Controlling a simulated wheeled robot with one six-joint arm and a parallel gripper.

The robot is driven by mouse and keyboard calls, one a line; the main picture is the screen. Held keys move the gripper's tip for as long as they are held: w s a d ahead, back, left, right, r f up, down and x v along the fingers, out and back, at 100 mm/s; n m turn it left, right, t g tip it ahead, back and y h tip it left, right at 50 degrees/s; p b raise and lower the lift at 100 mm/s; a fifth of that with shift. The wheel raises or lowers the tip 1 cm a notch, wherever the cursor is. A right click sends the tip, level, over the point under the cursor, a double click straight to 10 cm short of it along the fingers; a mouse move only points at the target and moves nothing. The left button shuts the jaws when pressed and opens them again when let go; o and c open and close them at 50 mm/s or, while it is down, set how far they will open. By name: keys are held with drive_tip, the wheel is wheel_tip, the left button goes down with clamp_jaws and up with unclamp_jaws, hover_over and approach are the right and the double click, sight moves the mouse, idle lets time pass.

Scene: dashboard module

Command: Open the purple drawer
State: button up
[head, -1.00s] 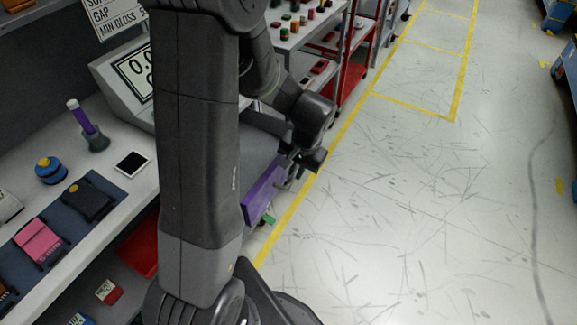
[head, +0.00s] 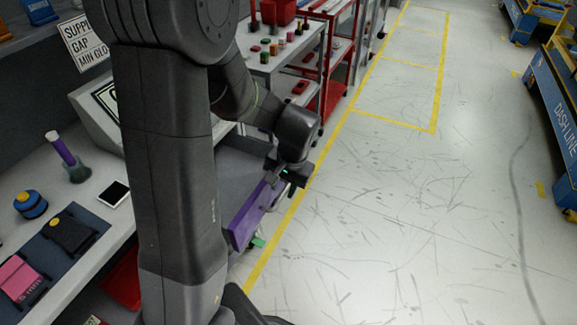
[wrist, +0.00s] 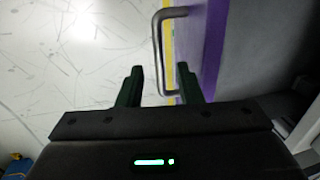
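The purple drawer front (head: 252,213) stands beyond my arm in the head view, at the aisle side of a grey surface. In the wrist view the purple drawer front (wrist: 214,42) runs down the right of centre, with a silver bar handle (wrist: 158,48) on its left side. My gripper (wrist: 161,86) is open. Its two dark green fingers lie either side of the lower end of the handle, with no clear contact. In the head view my gripper (head: 285,177) is at the far end of the purple front, and its fingers are hard to make out.
A workbench (head: 88,225) with several small items stands left of my arm. A red cart (head: 330,98) and shelves are beyond the gripper. The floor (head: 400,220) right of the yellow line is clear. Blue carts (head: 556,105) stand at the far right.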

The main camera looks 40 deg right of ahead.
wheel_tip(320, 180, up, 11)
drive_tip(key=s, duration=0.2)
drive_tip(key=shift+d, duration=0.4)
drive_tip(key=f, duration=0.4)
drive_tip(key=w+f, duration=0.1)
drive_tip(key=f, duration=0.4)
drive_tip(key=w+a+f, duration=0.1)
drive_tip(key=f, duration=0.3)
drive_tip(key=shift+w+f, duration=0.25)
